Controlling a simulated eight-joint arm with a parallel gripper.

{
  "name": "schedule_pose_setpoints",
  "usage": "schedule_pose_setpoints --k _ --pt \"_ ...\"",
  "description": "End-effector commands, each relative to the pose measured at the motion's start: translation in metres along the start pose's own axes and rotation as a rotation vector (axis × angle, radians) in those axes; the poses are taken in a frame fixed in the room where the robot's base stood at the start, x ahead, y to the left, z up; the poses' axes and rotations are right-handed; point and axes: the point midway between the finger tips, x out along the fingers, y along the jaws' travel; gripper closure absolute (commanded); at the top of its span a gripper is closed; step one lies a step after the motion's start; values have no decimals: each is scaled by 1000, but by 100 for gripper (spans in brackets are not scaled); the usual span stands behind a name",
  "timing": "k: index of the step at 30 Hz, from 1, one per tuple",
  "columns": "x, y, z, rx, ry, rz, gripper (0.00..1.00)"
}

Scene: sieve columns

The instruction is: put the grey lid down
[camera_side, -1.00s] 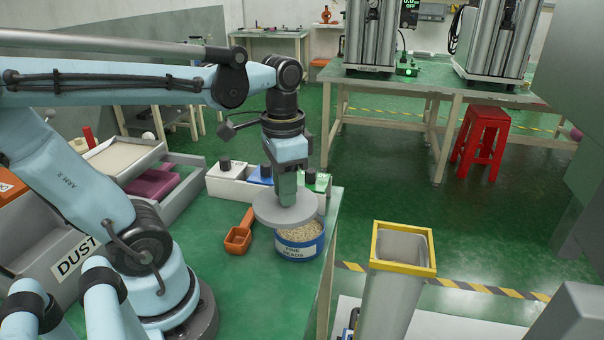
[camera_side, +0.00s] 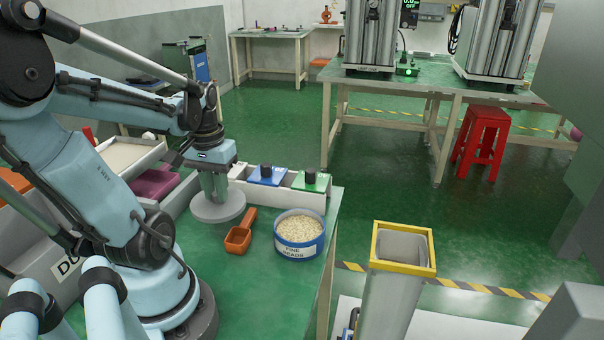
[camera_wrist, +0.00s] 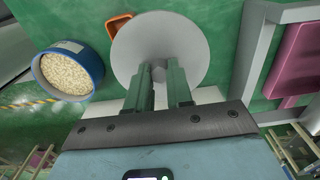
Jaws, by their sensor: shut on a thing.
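The grey lid (camera_side: 218,210) is a flat round disc with a knob (camera_wrist: 158,73) in its middle. My gripper (camera_side: 216,193) is shut on that knob; its green fingers (camera_wrist: 160,90) close on it from both sides in the wrist view. The lid is level, low over the green bench top, left of the orange scoop (camera_side: 240,236). I cannot tell whether it touches the bench. The blue tub labelled fine beads (camera_side: 299,250) stands open to the right, full of pale beads (camera_wrist: 67,74).
A white box row with blue (camera_side: 267,177) and green (camera_side: 311,181) lids stands behind. A grey tray with a magenta block (camera_side: 154,182) is at left. The bench's right edge lies just past the tub. A yellow-rimmed grey column (camera_side: 402,247) stands beyond it.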

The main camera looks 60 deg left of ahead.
Motion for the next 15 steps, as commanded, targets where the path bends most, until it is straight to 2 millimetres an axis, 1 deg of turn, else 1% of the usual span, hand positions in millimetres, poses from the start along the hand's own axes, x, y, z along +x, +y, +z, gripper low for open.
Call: schedule_pose_setpoints --k 1,3,7,12,15 --pt "6 -11 -3 -9 0 0 100" --pt "14 -24 -5 -8 0 0 100" --pt "26 -44 -10 -5 0 0 100" --pt "37 -60 -14 -1 0 -1 100" --pt "40 -64 -15 2 0 -1 100"
